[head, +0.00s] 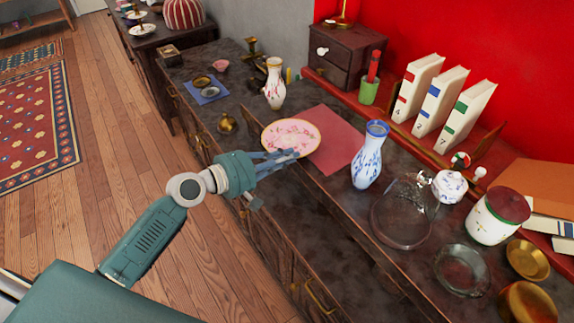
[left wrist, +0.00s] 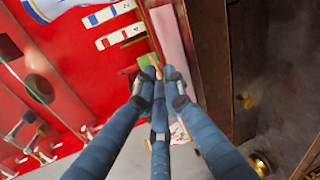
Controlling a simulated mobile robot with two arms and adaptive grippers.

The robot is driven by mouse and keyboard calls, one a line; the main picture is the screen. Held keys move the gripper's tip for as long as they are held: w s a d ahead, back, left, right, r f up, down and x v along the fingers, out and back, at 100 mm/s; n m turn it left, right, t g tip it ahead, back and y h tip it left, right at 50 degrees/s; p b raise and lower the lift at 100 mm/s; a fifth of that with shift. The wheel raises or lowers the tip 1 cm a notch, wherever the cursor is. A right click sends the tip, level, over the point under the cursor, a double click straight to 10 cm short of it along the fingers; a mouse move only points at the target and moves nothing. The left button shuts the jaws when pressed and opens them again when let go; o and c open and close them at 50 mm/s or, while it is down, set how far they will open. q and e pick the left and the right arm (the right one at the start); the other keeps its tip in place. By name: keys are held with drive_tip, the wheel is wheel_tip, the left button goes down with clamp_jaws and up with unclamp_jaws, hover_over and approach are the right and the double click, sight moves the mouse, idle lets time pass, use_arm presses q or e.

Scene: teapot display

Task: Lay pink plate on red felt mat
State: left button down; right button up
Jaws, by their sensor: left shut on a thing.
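The pink plate (head: 291,133), with a flower pattern and a gold rim, lies nearly level in the head view, overlapping the left part of the red felt mat (head: 336,140). Whether it touches the mat or hangs just above it I cannot tell. My left gripper (head: 288,155) is shut on the plate's near rim. The right part of the mat is bare. In the left wrist view my blue fingers (left wrist: 160,92) show with the mat (left wrist: 172,42) beyond them; the plate is not clear there. My right gripper is not in view.
A red-patterned vase (head: 274,84) stands behind the plate, and a blue-and-white vase (head: 369,156) stands right of the mat. A brass bell (head: 228,124) is left of the plate. A glass dome (head: 402,212) and jars crowd the counter's right.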

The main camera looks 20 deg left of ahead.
use_arm(q)
wheel_tip(320, 180, down, 3)
drive_tip(key=shift+r, duration=0.1)
drive_tip(key=shift+b, duration=0.3)
drive_tip(key=shift+f, duration=0.2)
drive_tip(key=c, duration=1.8)
unclamp_jaws()
drive_tip(key=shift+r, duration=0.1)
